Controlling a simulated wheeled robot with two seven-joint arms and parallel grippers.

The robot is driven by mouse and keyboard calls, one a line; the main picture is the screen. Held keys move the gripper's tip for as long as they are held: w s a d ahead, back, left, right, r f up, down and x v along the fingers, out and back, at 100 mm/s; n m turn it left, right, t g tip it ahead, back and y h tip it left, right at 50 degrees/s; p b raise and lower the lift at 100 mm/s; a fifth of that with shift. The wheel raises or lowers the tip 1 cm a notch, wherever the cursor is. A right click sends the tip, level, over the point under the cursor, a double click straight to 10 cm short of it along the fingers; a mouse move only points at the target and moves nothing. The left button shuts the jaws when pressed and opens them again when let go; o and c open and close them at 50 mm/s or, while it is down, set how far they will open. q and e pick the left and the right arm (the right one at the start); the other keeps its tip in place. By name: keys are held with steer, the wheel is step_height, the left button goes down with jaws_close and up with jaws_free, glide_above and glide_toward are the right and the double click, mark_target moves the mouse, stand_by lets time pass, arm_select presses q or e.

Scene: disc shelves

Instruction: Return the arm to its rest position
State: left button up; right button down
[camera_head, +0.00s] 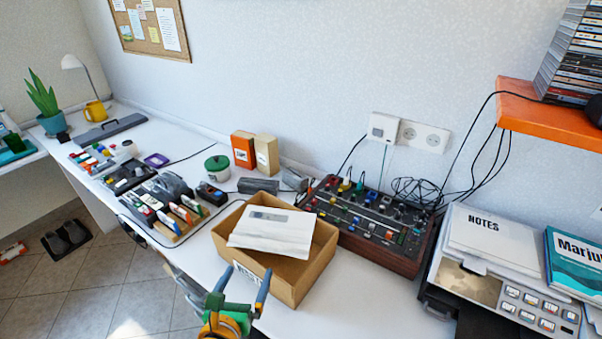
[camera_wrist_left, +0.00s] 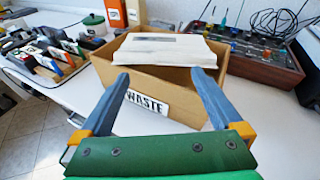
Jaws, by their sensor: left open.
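My left gripper (camera_head: 244,287) is at the bottom middle of the head view, in front of the cardboard box (camera_head: 308,270). Its two blue fingers are spread apart with nothing between them. In the left wrist view the open fingers (camera_wrist_left: 165,98) point at the box (camera_wrist_left: 200,84), whose front label (camera_wrist_left: 147,102) reads "WASTE". A white envelope (camera_head: 272,232) lies tilted across the top of the box; it also shows in the left wrist view (camera_wrist_left: 168,48). My right gripper is in neither view.
A mixer-like panel (camera_head: 372,222) with cables stands right of the box. A printer (camera_head: 500,270) with a notes pad is at far right, under an orange shelf (camera_head: 550,115). Stationery and devices crowd the desk on the left. A strip of bare desk (camera_head: 345,300) lies in front.

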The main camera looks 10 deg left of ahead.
arm_select(q)
steer(key=s+d+f+n+g+h, duration=0.1)
steer(key=s+f+n+g, duration=0.4)
steer(key=n, duration=0.6)
steer(key=s+d+f+n+g, duration=0.1)
steer(key=s+n+g, duration=0.2)
steer(key=s+n, duration=0.5)
steer(key=s+d+f+n+g+h, duration=0.1)
steer(key=s+d+f+n+g, duration=0.2)
steer(key=n, duration=1)
steer(key=s+a+f+g, duration=0.2)
steer(key=s+f, duration=0.1)
steer(key=f, duration=1.2)
steer(key=s+a+f+g, duration=0.1)
steer(key=s+f, duration=0.9)
steer(key=s, duration=0.2)
steer(key=shift+s+a+f+m+y, duration=0.15)
steer(key=shift+s+a+m+y, duration=0.05)
steer(key=shift+a+m+y, duration=0.15)
